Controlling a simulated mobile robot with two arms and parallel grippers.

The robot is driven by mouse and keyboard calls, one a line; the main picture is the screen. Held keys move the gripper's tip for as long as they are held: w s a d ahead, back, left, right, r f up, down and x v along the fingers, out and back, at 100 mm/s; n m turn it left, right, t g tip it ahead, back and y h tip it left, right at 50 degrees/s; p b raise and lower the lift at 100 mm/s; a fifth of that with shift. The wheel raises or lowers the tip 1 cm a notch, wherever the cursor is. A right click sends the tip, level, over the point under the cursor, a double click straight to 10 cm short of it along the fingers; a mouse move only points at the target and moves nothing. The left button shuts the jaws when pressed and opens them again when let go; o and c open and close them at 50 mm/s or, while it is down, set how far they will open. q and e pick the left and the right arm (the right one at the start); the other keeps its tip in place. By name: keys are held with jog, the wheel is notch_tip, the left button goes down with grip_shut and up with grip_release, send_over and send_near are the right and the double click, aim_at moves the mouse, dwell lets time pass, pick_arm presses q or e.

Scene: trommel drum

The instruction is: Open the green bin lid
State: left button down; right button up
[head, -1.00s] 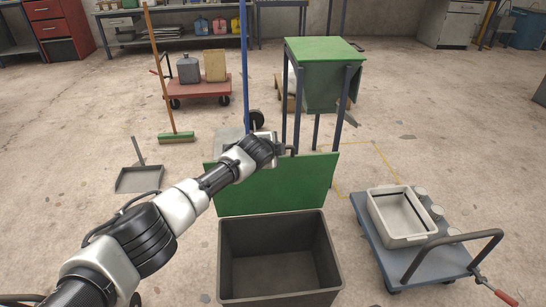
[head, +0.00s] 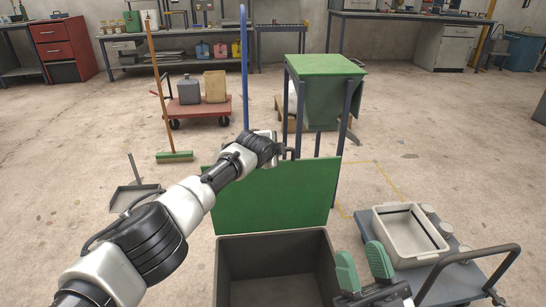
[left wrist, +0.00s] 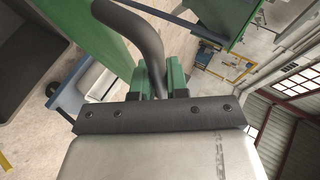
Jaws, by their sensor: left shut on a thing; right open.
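The green bin lid (head: 275,195) stands raised, close to upright, along the back edge of the dark grey bin (head: 225,262). The bin's top is open and its inside shows. My left gripper (head: 283,152) is at the lid's top edge, mostly hidden by its own wrist. In the left wrist view my left gripper's green fingers (left wrist: 160,84) are shut on a dark curved handle (left wrist: 141,36) beside the green lid (left wrist: 92,28). My right gripper (head: 363,263) is open and empty in front of the bin's right side.
A blue-grey cart (head: 440,272) with a pale tray (head: 376,228) stands right of the bin. Behind the lid is a green-topped stand (head: 325,65). A broom (head: 160,95), dustpan (head: 128,200) and red cart (head: 200,112) are at the left. Floor on the left is mostly clear.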

pick_arm(q)
jog(key=shift+w, duration=0.15)
pick_arm(e)
jog(key=shift+s+r+t+y, duration=0.5)
jog(key=shift+s+r+t, duration=0.2)
jog(key=shift+s+t, duration=0.15)
jog(key=shift+w, duration=0.1)
pick_arm(q)
jog(key=c, duration=1.1)
grip_release()
jog(key=shift+c, duration=0.2)
